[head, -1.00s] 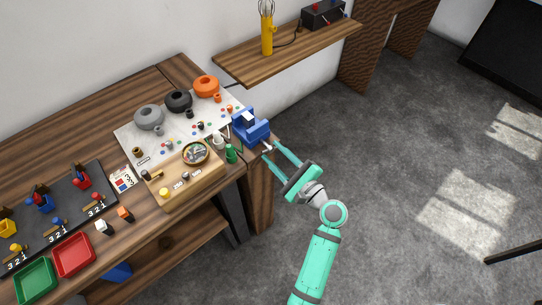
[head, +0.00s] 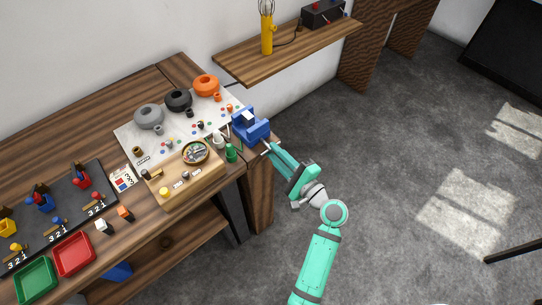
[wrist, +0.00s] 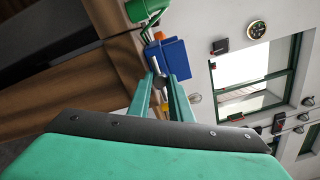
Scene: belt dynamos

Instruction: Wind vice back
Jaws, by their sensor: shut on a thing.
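The blue vice (head: 250,126) stands at the right end of the wooden workbench, near its edge. It also shows in the wrist view (wrist: 171,58) beyond my fingers. My gripper (head: 270,149) is at the front of the vice, reaching in from the lower right. In the wrist view its two green fingers (wrist: 161,81) are shut on the vice handle (wrist: 156,66), a grey bar in front of the blue body. The fingers hide part of the handle. How far the vice jaws stand apart is hard to tell.
A green bottle (head: 231,153) stands close left of the vice, beside a wooden board (head: 180,194) with a round dish. Grey, black and orange (head: 206,86) round parts sit on a white sheet behind. A wall shelf (head: 290,58) hangs above.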

